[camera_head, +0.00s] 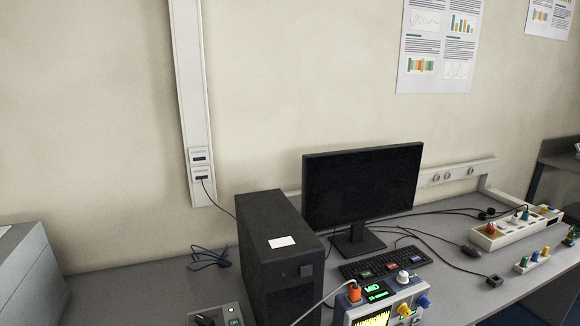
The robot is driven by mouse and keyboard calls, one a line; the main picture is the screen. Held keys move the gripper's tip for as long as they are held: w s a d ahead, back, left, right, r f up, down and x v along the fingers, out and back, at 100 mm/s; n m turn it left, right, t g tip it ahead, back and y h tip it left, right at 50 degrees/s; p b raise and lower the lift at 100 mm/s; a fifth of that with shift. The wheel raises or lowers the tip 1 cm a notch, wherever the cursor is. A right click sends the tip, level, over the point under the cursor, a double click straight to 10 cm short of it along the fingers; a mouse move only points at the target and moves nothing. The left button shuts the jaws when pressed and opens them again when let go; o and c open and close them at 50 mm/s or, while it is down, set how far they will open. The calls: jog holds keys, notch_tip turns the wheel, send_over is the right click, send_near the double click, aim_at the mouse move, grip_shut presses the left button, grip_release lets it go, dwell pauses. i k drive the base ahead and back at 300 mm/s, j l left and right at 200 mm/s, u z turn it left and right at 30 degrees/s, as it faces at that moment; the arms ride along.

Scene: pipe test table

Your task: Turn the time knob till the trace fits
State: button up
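The test instrument (408,293) stands at the bottom edge of the head view, a blue and light grey box partly cut off by the frame. Its small display (379,290) shows green text that reads "MID" with a smaller line below. A trace screen (376,319) with a yellow trace shows only its top part. A white knob (403,277) sits on top. A blue knob (424,302) and a yellow knob (404,310) are on the right side. I cannot tell which one is the time knob. An orange plug (355,293) with a grey cable is at its left. My gripper is not in view.
A black computer tower (275,250) stands left of the instrument, with a monitor (362,185) and keyboard (385,262) behind it. A grey box with a green display (216,316) is at the bottom left.

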aim_at(422, 301)
jog(key=k+l+z, duration=0.15)
jog(key=k, duration=0.25)
jog(key=k+l+z, duration=0.2)
jog(key=k, duration=0.25)
